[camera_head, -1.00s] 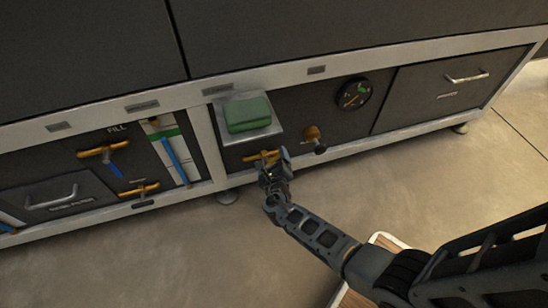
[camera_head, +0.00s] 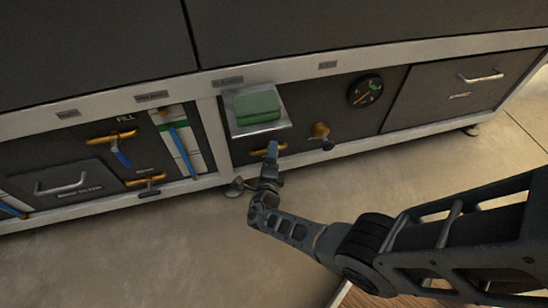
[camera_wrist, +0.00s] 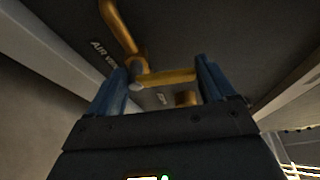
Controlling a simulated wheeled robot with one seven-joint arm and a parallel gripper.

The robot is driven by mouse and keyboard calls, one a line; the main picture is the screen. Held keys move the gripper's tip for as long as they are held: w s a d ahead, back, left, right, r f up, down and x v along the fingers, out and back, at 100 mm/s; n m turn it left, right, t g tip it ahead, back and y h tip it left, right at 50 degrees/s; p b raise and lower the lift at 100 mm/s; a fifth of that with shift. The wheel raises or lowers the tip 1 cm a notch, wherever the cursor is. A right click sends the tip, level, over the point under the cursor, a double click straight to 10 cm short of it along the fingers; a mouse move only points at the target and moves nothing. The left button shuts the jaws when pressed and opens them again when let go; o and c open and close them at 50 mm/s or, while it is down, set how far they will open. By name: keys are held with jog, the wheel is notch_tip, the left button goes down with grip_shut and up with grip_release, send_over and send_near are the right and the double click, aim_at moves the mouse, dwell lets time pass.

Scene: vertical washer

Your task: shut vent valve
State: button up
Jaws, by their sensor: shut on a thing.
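The vent valve's orange T-shaped handle (camera_head: 257,152) sits low on the dark panel, under the tray with the green block. My gripper (camera_head: 272,152) is at this handle and hides its middle. In the wrist view the handle (camera_wrist: 170,78) lies between the two blue fingers of my gripper (camera_wrist: 162,82), which is shut on it.
The green block (camera_head: 257,106) rests on a metal tray (camera_head: 237,129) just above. The FILL valve handle (camera_head: 112,138) and another orange handle (camera_head: 146,180) are left. The floor in front is mostly clear.

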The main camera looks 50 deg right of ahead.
jog(key=shift+w+d+r+n, duration=0.1)
jog(key=shift+w+r+n, duration=0.05)
jog(key=shift+r+n, duration=0.2)
jog(key=shift+w+h, duration=0.1)
jog(key=shift+h, duration=0.2)
jog(key=o, duration=1.3)
jog(key=shift+o, duration=0.2)
jog(key=p+v, duration=0.1)
jog(key=v, duration=0.7)
jog(key=shift+p, duration=0.3)
jog(key=shift+f, duration=0.1)
